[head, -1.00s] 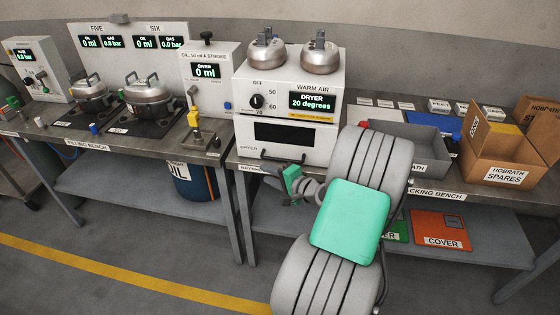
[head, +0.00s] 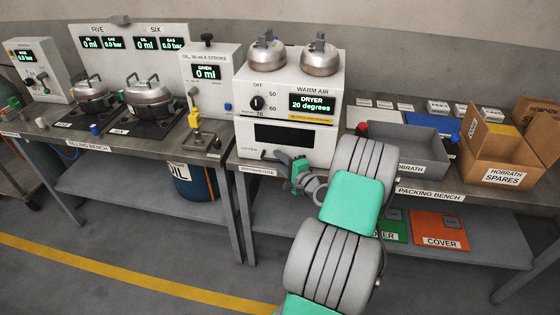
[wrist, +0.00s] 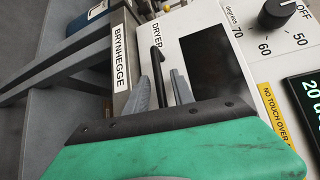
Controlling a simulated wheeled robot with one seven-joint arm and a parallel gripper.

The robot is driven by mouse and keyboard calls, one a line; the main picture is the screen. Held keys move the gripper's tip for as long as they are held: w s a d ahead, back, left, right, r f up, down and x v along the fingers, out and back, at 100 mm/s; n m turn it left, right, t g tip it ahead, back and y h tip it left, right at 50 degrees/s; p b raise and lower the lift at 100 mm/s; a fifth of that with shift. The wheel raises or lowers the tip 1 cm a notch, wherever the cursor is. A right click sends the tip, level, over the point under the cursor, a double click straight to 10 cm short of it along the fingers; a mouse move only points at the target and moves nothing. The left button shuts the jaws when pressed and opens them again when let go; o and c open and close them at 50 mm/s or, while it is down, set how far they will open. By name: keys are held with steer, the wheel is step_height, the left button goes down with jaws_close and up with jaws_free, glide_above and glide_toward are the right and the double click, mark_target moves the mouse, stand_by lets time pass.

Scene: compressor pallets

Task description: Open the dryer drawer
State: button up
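The dryer (head: 300,80) is a white cabinet on the bench, its display reading 20 degrees. Its drawer front (head: 245,139) has a dark window and looks closed, flush with the cabinet. The dark bar handle (wrist: 157,62) runs along the drawer's lower part; in the head view my gripper partly hides it. My gripper (head: 281,157) is at the handle, low on the drawer front. In the wrist view the two grey fingers of my gripper (wrist: 161,88) stand apart, with the handle bar showing between them. I cannot tell whether either finger touches it.
Two metal pots (head: 267,58) stand on top of the dryer. A grey open tray (head: 425,165) and a cardboard box (head: 500,150) are on the packing bench to the right. The filling bench (head: 60,140) is to the left. The floor in front is open.

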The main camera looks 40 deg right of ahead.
jaws_close()
stand_by(1.2)
